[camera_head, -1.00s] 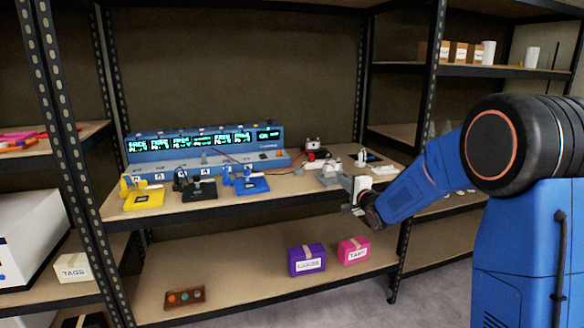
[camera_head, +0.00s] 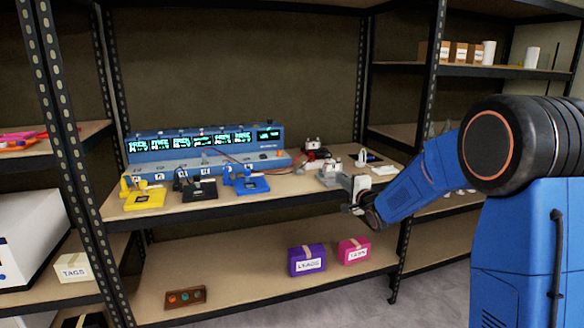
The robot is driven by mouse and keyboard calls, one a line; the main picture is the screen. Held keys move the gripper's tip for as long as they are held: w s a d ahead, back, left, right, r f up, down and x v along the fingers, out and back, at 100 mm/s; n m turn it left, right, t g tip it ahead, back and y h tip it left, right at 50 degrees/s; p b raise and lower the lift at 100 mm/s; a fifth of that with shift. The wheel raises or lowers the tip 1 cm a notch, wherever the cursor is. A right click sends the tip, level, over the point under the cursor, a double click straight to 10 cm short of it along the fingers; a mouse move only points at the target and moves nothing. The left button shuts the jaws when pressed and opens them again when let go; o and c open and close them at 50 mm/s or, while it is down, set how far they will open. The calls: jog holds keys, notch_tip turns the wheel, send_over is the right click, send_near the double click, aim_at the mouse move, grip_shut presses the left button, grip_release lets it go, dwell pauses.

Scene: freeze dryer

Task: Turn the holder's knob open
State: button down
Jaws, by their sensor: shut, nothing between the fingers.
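A small grey holder (camera_head: 331,174) stands near the front right of the middle shelf. Its knob is too small to make out. My gripper (camera_head: 351,203) is at the shelf's front edge, just right of the holder and a little lower in the picture. It is shut and empty. Whether it touches the holder cannot be told from this view. My blue arm reaches in from the right.
A blue instrument bank (camera_head: 205,145) with lit displays stands at the back left. Yellow (camera_head: 144,200), black (camera_head: 200,190) and blue (camera_head: 251,185) devices stand before it. A purple box (camera_head: 307,261) and a pink box (camera_head: 353,251) sit on the lower shelf. A black upright (camera_head: 430,110) stands behind my arm.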

jog(key=shift+f, duration=1.15)
dwell(0.4)
jog(key=shift+s+a+f, duration=0.1)
jog(key=shift+a+f, duration=0.1)
jog(key=shift+a, duration=0.05)
jog(key=v, duration=0.6)
dwell(0.4)
